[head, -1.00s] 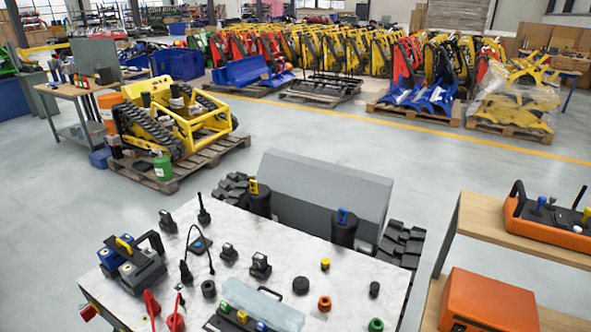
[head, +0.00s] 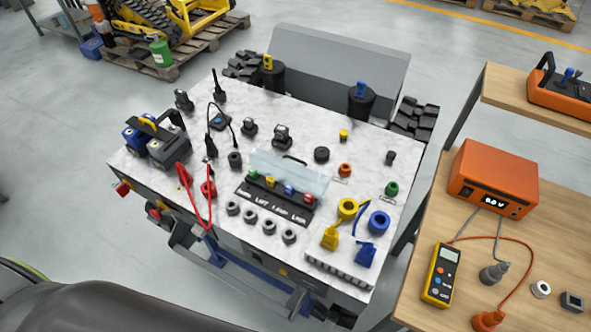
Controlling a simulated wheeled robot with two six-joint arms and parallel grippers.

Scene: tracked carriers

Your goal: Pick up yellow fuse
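A black fuse block (head: 275,204) with white lettering sits near the front middle of the white-topped carrier. Its row of coloured fuses runs green (head: 253,174), yellow (head: 270,181), blue (head: 288,189) and red (head: 308,198), left to right. The yellow fuse stands second from the left. A clear cover (head: 290,170) is tilted up behind the row and partly overlaps it in view. Another small yellow piece (head: 344,135) stands alone on the top, farther back; whether it is a fuse or a cap cannot be told. Neither gripper is in view.
Red leads (head: 204,215) and a blue-and-black unit (head: 156,145) stand on the left. Yellow (head: 347,208) and blue (head: 379,222) ring plugs lie right of the block. A wooden bench (head: 420,225) with an orange meter box stands close right.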

